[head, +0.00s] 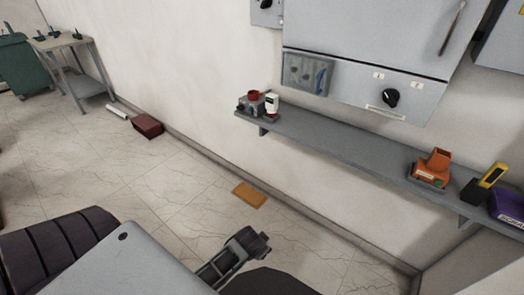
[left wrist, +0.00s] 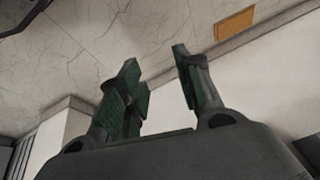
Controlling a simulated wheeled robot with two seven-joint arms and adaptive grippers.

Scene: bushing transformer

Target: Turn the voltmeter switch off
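A black rotary knob (head: 390,97) sits on the lower front of a grey wall cabinet (head: 365,45), with small labels around it. A second black knob (head: 265,4) shows on a small grey box at the top edge. The labels are too small to read, so I cannot tell which is the voltmeter switch. A gripper (head: 259,240), apparently my left, is low in the head view, well below and left of the cabinet and touching neither knob. In the left wrist view my left gripper (left wrist: 155,57) has its green-padded fingers apart with nothing between them. My right gripper does not show.
A grey wall shelf (head: 340,150) runs below the cabinet. It holds a red-topped device (head: 254,98), an orange device (head: 431,168), a yellow-and-black tester (head: 484,182) and a purple case (head: 508,203). An orange-brown mat (head: 249,195) lies on the open floor by the wall.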

